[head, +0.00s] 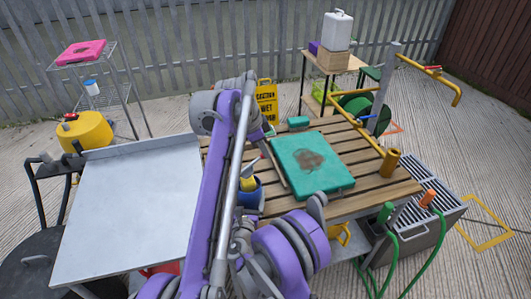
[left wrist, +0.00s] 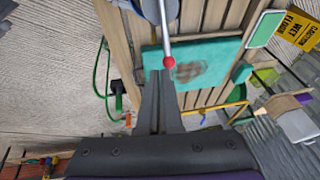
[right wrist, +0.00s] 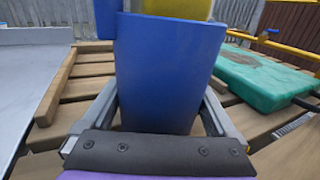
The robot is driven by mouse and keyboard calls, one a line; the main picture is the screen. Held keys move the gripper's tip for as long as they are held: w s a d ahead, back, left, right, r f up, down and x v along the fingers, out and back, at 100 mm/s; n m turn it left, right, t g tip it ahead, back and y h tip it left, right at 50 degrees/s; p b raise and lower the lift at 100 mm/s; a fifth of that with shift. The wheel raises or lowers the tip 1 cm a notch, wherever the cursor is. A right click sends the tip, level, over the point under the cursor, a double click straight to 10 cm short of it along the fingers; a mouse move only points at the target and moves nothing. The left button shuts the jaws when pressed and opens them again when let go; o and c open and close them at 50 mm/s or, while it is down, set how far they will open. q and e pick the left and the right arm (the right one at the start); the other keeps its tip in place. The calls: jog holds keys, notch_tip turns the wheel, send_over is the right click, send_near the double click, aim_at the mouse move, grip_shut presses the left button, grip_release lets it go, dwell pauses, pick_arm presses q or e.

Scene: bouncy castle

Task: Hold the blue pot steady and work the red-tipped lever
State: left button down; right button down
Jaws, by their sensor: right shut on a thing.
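The blue pot (head: 252,197) stands at the left end of the slatted table, partly hidden by my arm in the head view. It fills the middle of the right wrist view (right wrist: 170,70), with a yellow part (right wrist: 178,8) at its top. My right gripper (right wrist: 165,120) is shut on the pot, one finger on each side. In the left wrist view a grey lever rod ends in a red tip (left wrist: 169,62), with blue (left wrist: 153,10) at the rod's other end. My left gripper (left wrist: 159,76) has its fingers together right by the red tip; I cannot tell whether they touch.
A teal slab (head: 310,165) with a brown stain lies on the slatted table (head: 380,187). A bare metal table (head: 130,205) stands at left. A yellow wet-floor sign (head: 267,103) is behind. A yellow pipe (head: 350,125) crosses the table's back right side.

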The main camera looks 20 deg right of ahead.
dwell(0.3)
grip_release()
